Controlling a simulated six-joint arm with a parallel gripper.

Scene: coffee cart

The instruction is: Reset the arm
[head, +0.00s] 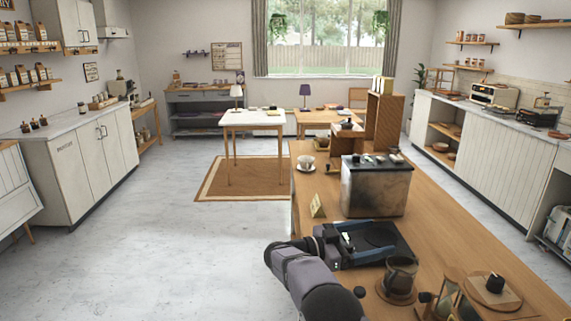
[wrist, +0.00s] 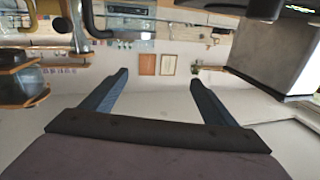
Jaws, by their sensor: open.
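My gripper (head: 347,240) is above the near left part of the wooden counter in the head view, close to a black tray-like item (head: 385,256). In the wrist view my gripper (wrist: 159,73) shows two blue fingers spread wide apart, with nothing between them. The wrist picture looks upside down, with the counter items along its top. My arm comes up from the bottom of the head view and bends right towards the counter.
A dark box-shaped machine (head: 375,188) stands just behind my gripper. A glass vessel (head: 401,272) and a round wooden board (head: 493,291) are at the near right. A small card (head: 317,206) and white cup (head: 307,161) are near the left edge. Open floor lies left.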

